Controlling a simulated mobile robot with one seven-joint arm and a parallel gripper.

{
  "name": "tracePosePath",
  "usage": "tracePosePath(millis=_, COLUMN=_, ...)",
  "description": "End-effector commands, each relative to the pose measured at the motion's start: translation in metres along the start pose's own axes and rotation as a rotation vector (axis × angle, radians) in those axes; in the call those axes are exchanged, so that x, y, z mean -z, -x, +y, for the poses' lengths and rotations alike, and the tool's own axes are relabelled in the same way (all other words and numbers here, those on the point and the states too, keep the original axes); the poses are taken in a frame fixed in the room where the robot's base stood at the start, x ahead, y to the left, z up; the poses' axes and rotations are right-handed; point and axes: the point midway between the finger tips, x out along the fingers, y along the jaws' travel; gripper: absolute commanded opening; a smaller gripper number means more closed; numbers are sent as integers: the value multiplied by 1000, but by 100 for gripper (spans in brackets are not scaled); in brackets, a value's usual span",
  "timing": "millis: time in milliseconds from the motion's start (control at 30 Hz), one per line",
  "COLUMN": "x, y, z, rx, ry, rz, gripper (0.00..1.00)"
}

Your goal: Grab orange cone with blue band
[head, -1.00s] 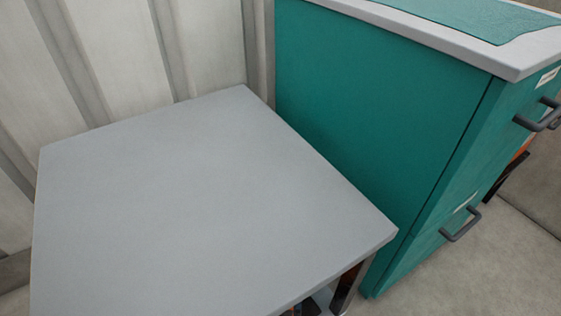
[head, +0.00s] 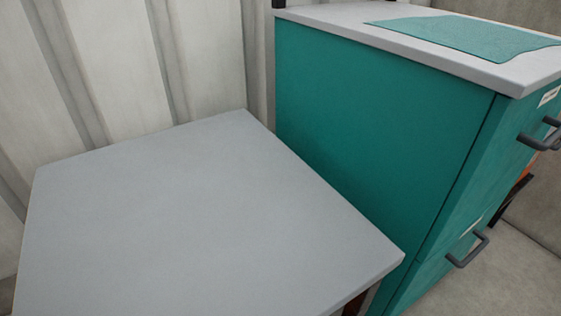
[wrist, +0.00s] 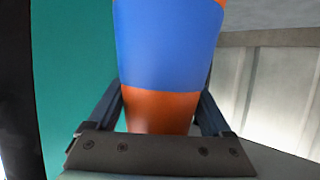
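The orange cone with a blue band (wrist: 168,45) fills the middle of the wrist view, close to the camera. Its orange lower part shows below the wide blue band, and a little orange shows at the top edge; the rest is cut off by the frame. My gripper (wrist: 163,88) has one dark finger along each side of the cone, both against its sides, so it looks shut on it. The fingertips are partly hidden by the cone. Neither the cone nor my gripper shows in the head view.
A bare grey tabletop (head: 200,215) fills the lower left of the head view. Beside it stands a taller teal cabinet (head: 370,130) with dark handles and a teal mat (head: 465,37) on its grey top. A ribbed pale wall (head: 205,60) stands behind.

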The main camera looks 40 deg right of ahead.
Motion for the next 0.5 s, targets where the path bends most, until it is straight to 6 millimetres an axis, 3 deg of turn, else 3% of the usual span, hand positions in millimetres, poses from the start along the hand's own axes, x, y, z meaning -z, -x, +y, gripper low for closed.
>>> tracePosePath(millis=33, x=0, y=0, z=0, rx=0, ry=0, rz=0, gripper=42)
tracePosePath(millis=267, x=0, y=0, z=0, rx=0, ry=0, rz=0, gripper=1)
tracePosePath(millis=500, x=1, y=0, z=0, rx=1, ry=-1, rz=3, gripper=0)
